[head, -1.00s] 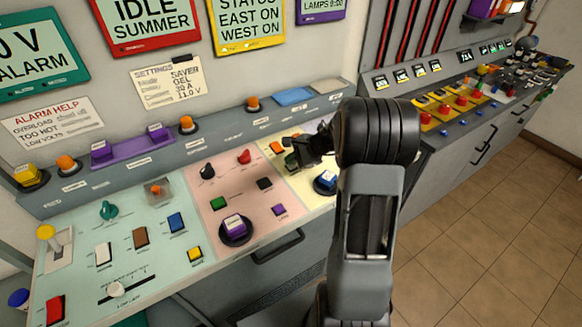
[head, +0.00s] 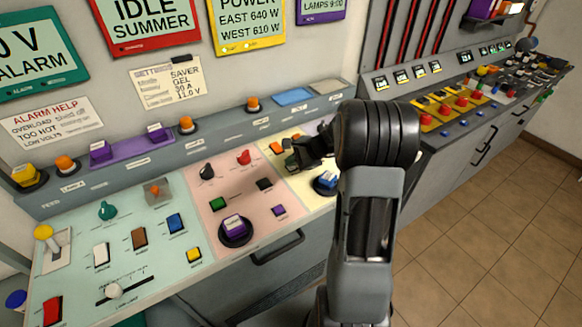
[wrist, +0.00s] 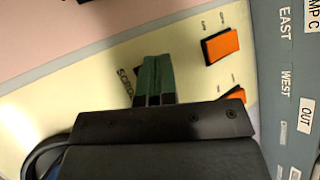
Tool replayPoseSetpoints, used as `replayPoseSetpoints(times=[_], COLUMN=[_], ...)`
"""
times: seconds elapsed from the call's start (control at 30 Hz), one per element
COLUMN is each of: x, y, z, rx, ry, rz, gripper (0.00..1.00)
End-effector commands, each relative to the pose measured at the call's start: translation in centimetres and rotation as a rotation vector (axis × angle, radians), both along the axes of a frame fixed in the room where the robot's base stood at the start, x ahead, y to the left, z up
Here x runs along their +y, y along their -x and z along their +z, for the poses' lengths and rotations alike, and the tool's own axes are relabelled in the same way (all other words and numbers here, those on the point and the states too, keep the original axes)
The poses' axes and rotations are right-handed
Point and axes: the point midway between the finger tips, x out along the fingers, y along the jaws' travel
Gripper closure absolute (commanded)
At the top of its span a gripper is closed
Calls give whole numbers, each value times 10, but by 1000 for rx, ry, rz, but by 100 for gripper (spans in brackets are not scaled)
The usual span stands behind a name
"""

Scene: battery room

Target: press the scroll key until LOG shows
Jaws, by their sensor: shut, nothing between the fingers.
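The yellow-framed display (head: 247,22) at the top of the head view reads POWER, EAST 640 W, WEST 610 W. My gripper also shows over that panel in the head view (head: 297,162).
Two orange keys (wrist: 222,46) (wrist: 233,98) sit right of the fingers in the wrist view. A blue knob (head: 326,182) stands near the panel's front. The pink panel (head: 218,187) lies to the left, with a purple button (head: 235,228) and a red knob (head: 243,157).

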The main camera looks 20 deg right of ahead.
Motion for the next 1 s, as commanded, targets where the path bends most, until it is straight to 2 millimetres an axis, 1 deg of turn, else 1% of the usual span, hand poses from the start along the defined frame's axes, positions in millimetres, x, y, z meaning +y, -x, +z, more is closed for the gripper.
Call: replayPoseSetpoints(times=[0.13, 0.47, 0.83, 1.0], x=[0, 0, 0, 0], y=[0, 0, 0, 0], z=[-3, -2, 14, 15], rx=[1, 1, 0, 0], ry=[0, 0, 0, 0], rz=[1, 0, 0, 0], gripper=[100, 100, 100, 100])
